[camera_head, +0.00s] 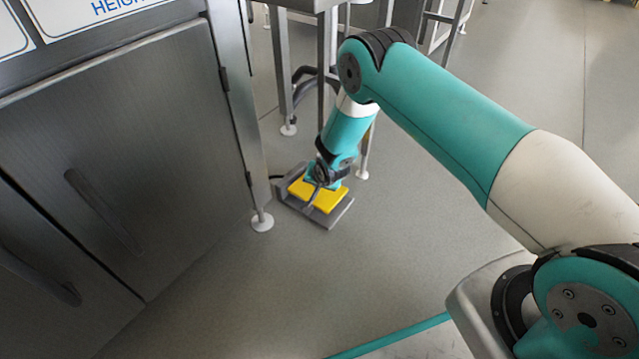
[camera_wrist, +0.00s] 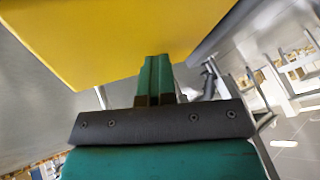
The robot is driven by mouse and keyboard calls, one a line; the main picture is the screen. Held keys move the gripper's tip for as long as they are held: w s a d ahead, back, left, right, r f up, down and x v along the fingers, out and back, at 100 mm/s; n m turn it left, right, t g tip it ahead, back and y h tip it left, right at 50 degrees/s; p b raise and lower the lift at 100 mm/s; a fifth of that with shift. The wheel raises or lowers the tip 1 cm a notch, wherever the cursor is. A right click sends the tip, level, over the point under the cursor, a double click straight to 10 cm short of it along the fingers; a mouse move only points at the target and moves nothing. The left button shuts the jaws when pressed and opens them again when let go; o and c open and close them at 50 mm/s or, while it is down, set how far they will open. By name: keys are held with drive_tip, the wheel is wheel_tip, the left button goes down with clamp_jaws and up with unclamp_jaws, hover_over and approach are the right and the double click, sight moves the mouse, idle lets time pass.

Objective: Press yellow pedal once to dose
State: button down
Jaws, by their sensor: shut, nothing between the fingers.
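The yellow pedal (camera_head: 318,194) sits in a grey metal housing (camera_head: 340,214) on the floor in the head view. My arm reaches down over it, and my gripper (camera_head: 315,182) is right at the pedal, partly hidden by my wrist. In the wrist view the yellow pedal (camera_wrist: 110,35) fills the upper left, close up. My gripper's green fingers (camera_wrist: 154,75) are together with nothing between them, and their tips overlap the pedal's lower edge in the picture. I cannot tell whether they touch it or whether the pedal is pushed down.
A steel cabinet (camera_head: 130,150) with handles stands left of the pedal, its round foot (camera_head: 262,221) close by. Metal table legs (camera_head: 283,70) stand just behind. The grey floor (camera_head: 430,240) to the right is open.

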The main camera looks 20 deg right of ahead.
drive_tip(key=shift+s+d+f, duration=0.15)
drive_tip(key=shift+s+f, duration=0.2)
drive_tip(key=shift+f, duration=0.25)
drive_tip(key=shift+r, duration=0.1)
drive_tip(key=shift+w+a+r+p, duration=0.15)
drive_tip(key=shift+w+r+p, duration=0.1)
drive_tip(key=shift+r+p, duration=0.55)
drive_tip(key=shift+w+a+r+p, duration=0.2)
drive_tip(key=shift+r+p, duration=0.3)
drive_tip(key=shift+r, duration=0.6)
drive_tip(key=r+p, duration=0.2)
drive_tip(key=r, duration=0.1)
drive_tip(key=w+r+p, duration=0.1)
drive_tip(key=r, duration=0.1)
drive_tip(key=shift+a, duration=0.35)
drive_tip(key=shift+d, duration=0.1)
